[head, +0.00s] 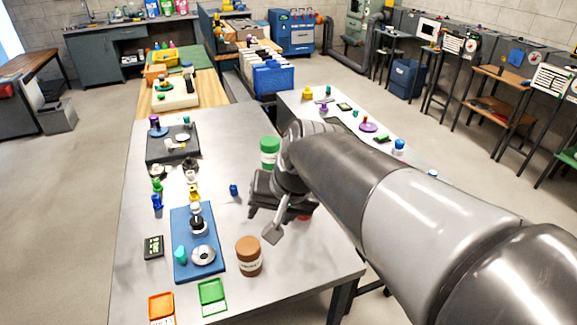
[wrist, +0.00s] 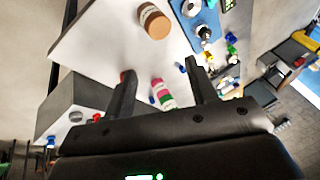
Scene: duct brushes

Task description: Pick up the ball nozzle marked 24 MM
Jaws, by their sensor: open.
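I cannot read a 24 MM mark in either view, so I cannot tell which piece is the ball nozzle so marked. A round white-and-black piece (head: 197,222) stands on the blue board (head: 180,272); it also shows in the wrist view (wrist: 204,33). A silver disc (head: 203,255) and a teal cone (head: 180,255) are on the same board. A small blue piece (head: 233,189) is on the bare table left of my gripper (head: 262,222). My gripper is open and empty above the table; its two fingers show apart in the wrist view (wrist: 159,68).
A brown jar (head: 249,256) stands near the table's front, and a green-and-white jar (head: 270,152) stands behind my gripper. Orange (head: 161,307) and green (head: 212,295) trays lie at the front. A pink-and-green container (wrist: 162,94) shows between the fingers, beyond them. Several coloured pieces line the left.

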